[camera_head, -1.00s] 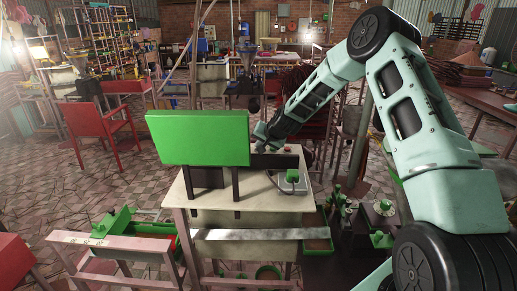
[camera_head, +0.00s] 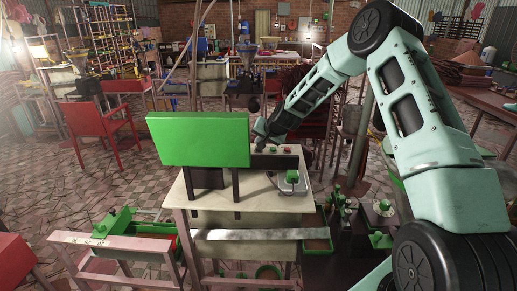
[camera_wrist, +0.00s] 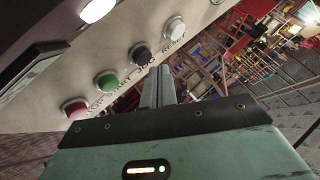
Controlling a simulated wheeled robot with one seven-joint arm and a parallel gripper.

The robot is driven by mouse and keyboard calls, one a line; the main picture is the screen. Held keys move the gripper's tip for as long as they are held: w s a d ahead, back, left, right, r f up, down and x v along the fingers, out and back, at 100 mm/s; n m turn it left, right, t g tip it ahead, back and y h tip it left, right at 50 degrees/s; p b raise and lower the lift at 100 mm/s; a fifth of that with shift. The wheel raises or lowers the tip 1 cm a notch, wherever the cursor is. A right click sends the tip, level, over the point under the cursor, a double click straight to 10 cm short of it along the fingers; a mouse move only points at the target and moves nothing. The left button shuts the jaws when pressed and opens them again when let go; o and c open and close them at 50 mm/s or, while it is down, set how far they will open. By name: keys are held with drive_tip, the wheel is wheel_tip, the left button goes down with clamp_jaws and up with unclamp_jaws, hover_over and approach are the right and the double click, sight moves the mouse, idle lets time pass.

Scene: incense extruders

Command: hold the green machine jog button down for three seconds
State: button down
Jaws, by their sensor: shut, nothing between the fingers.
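In the wrist view a pale panel (camera_wrist: 60,75) carries a row of a red button (camera_wrist: 75,107), a green button (camera_wrist: 107,80), a black button (camera_wrist: 139,54) and a white button (camera_wrist: 175,27). Lettering beside them reads roughly stop, start, jog, reset; the jog label (camera_wrist: 147,71) lies beside the black button. My gripper (camera_wrist: 158,74) is shut and empty. Its fingertips appear close to the black button, offset toward its label side; I cannot tell the gap. In the head view a green machine housing (camera_head: 198,138) stands on the table, and the gripper's tips are hidden.
A dark box with small buttons (camera_head: 278,152) sits at the table's back, right of the green housing. A small green-topped device (camera_head: 292,177) stands on the tabletop (camera_head: 250,196). Dark green-topped equipment (camera_head: 380,240) stands to the right.

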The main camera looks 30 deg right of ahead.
sight(260, 152)
drive_tip(key=shift+r, duration=0.1)
wheel_tip(260, 152, up, 5)
drive_tip(key=shift+f+p, duration=0.1)
drive_tip(key=shift+p, duration=1.15)
